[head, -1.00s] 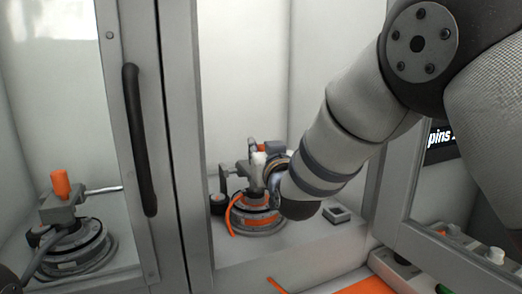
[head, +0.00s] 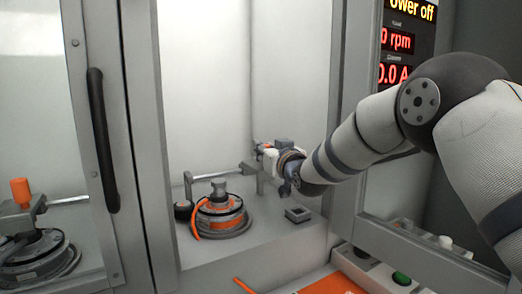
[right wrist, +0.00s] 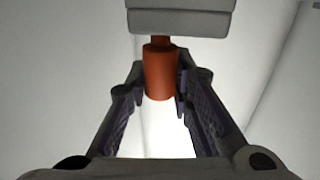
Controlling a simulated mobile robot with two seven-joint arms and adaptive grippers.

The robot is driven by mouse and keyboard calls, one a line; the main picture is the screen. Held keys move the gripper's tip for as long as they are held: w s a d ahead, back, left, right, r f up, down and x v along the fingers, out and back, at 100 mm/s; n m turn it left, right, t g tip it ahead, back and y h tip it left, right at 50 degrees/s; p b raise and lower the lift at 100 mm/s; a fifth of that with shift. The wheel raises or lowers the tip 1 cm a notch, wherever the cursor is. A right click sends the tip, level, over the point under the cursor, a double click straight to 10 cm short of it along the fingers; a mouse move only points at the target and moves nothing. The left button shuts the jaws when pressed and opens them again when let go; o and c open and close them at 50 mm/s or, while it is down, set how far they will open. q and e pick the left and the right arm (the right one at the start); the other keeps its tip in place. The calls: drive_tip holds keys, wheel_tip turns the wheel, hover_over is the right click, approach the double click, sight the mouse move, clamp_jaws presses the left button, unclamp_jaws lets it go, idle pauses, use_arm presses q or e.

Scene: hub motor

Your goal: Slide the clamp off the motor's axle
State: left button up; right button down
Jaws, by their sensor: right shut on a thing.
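The motor (head: 222,218), a round dark and grey hub with an orange cable, stands in the middle bay in the head view. Its short axle (head: 218,189) points up with no clamp on it. The grey clamp (head: 261,180) is held to the right of the motor, apart from the axle. My right gripper (head: 273,152) is shut on the clamp's orange knob, which shows between the fingers in the right wrist view (right wrist: 160,74). The clamp's grey block (right wrist: 178,20) is beyond it. My left gripper is not in view.
A second motor (head: 35,262) with an orange-knobbed clamp (head: 21,200) sits behind the left door with its black handle (head: 102,140). A thin rod (head: 212,177) runs behind the middle motor. A small square socket (head: 298,214) lies on the bay floor at right.

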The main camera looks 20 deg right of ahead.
drive_tip(key=c, duration=1.8)
unclamp_jaws()
drive_tip(key=shift+d+r, duration=0.2)
drive_tip(key=shift+c, duration=0.2)
drive_tip(key=o, duration=0.4)
drive_tip(key=shift+w+f, duration=0.1)
drive_tip(key=shift+o, duration=0.2)
drive_tip(key=shift+w+d+f, duration=0.1)
drive_tip(key=shift+s, duration=0.2)
drive_tip(key=s, duration=1.1)
drive_tip(key=shift+s+d, duration=0.15)
drive_tip(key=shift+s, duration=0.2)
